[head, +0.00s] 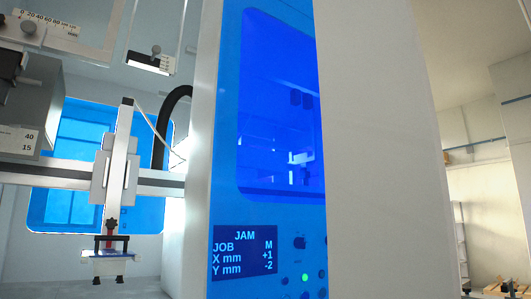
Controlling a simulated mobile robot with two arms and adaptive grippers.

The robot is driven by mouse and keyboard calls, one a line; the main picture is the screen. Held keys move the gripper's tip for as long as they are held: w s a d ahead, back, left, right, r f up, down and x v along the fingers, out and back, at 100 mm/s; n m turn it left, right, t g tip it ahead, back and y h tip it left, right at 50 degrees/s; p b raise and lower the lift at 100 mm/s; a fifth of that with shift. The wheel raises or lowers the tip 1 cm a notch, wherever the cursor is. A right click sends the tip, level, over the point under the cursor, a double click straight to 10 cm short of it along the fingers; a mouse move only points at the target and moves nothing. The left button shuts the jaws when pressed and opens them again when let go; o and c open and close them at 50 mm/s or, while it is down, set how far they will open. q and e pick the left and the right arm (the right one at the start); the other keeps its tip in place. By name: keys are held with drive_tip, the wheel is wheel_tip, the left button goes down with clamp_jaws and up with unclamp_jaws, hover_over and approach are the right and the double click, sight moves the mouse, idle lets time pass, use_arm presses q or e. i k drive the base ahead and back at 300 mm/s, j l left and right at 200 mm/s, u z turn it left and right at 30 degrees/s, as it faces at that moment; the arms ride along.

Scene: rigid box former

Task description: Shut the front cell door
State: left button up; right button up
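A tall blue panel (223,130) with a dark blue window (282,80) fills the middle of the head view. It looks like part of the front cell door or the machine front, but I cannot tell which. To its left the cell interior shows directly, with no panel across it. No handle or latch is visible. Neither of my grippers shows in the head view.
A display (245,252) reads JAM, JOB M, X mm +1, Y mm -2, with buttons and a green light (305,278) beside it. Inside the cell are a horizontal rail (50,174) and a vertical slide (118,165). A broad pale panel (385,150) stands right.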

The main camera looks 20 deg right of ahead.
sight(316, 170)
drive_tip(key=l+u, duration=0.35)
drive_tip(key=l, duration=0.35)
drive_tip(key=l+u, duration=0.3)
drive_tip(key=l, duration=0.4)
drive_tip(key=k+l+u, duration=0.15)
drive_tip(key=l+u, duration=0.2)
drive_tip(key=l, duration=0.35)
